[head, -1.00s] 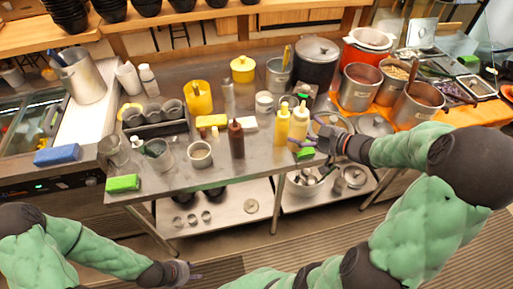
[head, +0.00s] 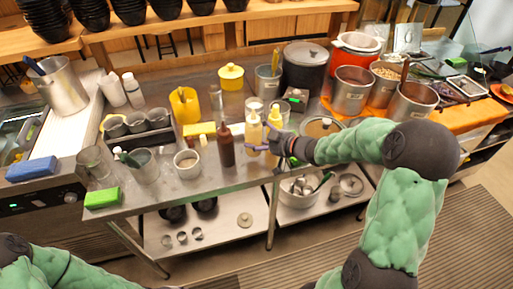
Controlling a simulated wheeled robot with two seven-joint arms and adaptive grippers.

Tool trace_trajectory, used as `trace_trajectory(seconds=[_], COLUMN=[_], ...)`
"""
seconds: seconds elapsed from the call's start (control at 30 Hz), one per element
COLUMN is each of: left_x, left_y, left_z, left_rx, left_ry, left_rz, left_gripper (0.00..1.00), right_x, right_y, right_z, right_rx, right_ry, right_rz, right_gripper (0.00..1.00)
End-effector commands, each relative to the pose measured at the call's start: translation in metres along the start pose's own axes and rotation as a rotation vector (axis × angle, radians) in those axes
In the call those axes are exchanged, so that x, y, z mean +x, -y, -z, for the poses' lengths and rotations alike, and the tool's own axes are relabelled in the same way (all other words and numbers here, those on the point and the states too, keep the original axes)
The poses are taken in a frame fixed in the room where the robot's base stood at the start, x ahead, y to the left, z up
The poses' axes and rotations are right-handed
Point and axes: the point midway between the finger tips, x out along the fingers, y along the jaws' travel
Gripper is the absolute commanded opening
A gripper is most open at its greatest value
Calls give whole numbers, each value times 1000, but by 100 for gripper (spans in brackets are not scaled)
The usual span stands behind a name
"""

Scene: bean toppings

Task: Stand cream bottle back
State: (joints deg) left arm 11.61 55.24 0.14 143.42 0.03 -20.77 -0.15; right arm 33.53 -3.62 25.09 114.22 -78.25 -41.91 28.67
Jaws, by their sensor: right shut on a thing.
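The pale cream bottle (head: 274,118) stands near the right part of the steel counter (head: 217,178), looking upright, close behind and right of a yellow bottle (head: 254,132). My right gripper (head: 267,147) reaches in from the right at the lower part of the cream bottle. Its fingers are shut on the cream bottle and hide its base. I cannot tell whether the base touches the counter. The yellow bottle stands right beside the fingers. My left gripper is outside the view; only part of the left arm shows at the lower left.
A brown bottle (head: 226,145) stands just left of the yellow bottle. A round lid (head: 323,126) lies right of the gripper. Metal pots (head: 352,90) and a black pot (head: 305,66) stand behind. A white cup (head: 187,163) and green sponge (head: 103,197) are further left.

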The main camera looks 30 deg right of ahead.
Motion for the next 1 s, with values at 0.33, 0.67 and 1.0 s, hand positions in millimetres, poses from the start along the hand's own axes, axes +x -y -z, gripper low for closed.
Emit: trace_trajectory(seconds=[0.33, 0.67, 1.0], left_x=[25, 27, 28], left_y=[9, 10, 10], left_z=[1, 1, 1], left_rx=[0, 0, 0], left_ry=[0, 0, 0], left_rz=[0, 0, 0], left_gripper=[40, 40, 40], right_x=[19, 20, 22], right_y=[0, 0, 1], right_z=[-30, -33, -37], right_rx=[0, -1, -1], right_ry=[-1, -1, 0], right_rz=[-1, -1, 0], right_gripper=[69, 69, 100])
